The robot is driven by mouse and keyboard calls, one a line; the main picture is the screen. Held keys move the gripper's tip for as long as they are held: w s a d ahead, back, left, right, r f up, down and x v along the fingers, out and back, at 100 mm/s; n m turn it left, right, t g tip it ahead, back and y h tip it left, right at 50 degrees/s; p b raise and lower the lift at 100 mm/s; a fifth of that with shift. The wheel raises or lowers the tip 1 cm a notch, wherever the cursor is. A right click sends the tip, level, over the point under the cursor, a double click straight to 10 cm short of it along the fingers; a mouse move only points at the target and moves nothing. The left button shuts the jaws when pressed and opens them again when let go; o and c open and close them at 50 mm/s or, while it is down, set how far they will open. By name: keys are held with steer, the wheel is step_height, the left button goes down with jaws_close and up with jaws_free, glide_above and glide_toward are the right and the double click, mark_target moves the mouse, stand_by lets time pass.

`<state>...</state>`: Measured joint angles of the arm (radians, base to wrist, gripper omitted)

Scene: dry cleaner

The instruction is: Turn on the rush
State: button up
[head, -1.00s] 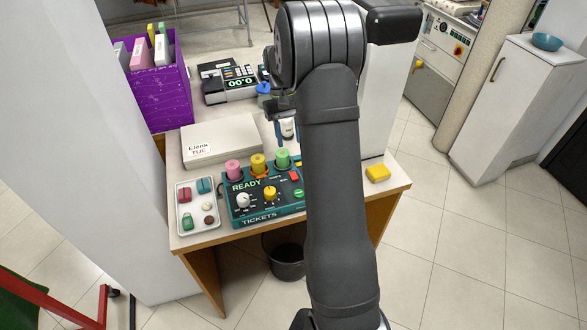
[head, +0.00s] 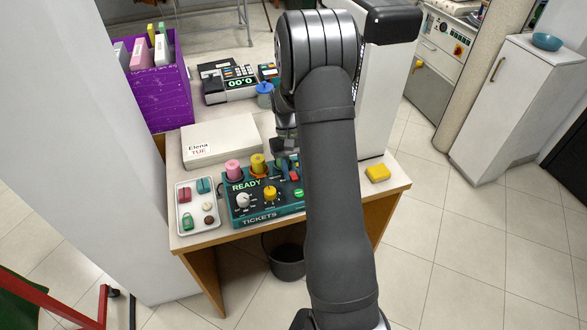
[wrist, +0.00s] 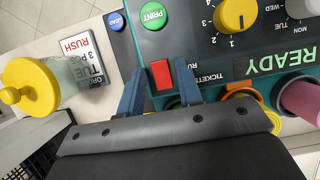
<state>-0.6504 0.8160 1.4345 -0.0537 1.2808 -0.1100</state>
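The teal ticket machine (head: 262,209) on the table carries a READY display, knobs and colored rolls. Its red rocker switch (head: 295,176) sits at the right of the panel; in the wrist view the red switch (wrist: 160,74) is between my fingertips, next to the green PRINT button (wrist: 154,16). No label for the switch is readable. My gripper (wrist: 160,84) is open, its two blue fingers apart on either side of the switch; touching cannot be told. A card marked RUSH, 3 pcs, TUE (wrist: 86,53) lies beside the machine. My arm hides part of the machine.
A yellow-lidded jar (wrist: 32,85) stands beside the card. A blue LOAD button (wrist: 115,21) is near PRINT. A small tray (head: 183,222) lies left of the machine, a white box (head: 235,136) behind it, and a yellow block (head: 378,173) at the right table edge.

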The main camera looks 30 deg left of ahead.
jaws_close()
steer(key=shift+s+d+t+y, duration=0.15)
steer(key=shift+t+y, duration=0.35)
steer(key=shift+s+d+t+y, duration=0.1)
steer(key=shift+t+y, duration=0.4)
steer(key=shift+o, duration=1.3)
jaws_free()
steer(key=shift+r, duration=0.1)
step_height(320, 180, up, 17)
steer(key=w+a, duration=0.1)
steer(key=shift+w+a, duration=0.3)
steer(key=f, duration=0.5)
steer(key=s+d+f, duration=0.1)
steer(key=f, duration=1.1)
steer(key=shift+s+d+f, duration=0.1)
steer(key=shift+s+d, duration=0.2)
steer(key=shift+d, duration=0.05)
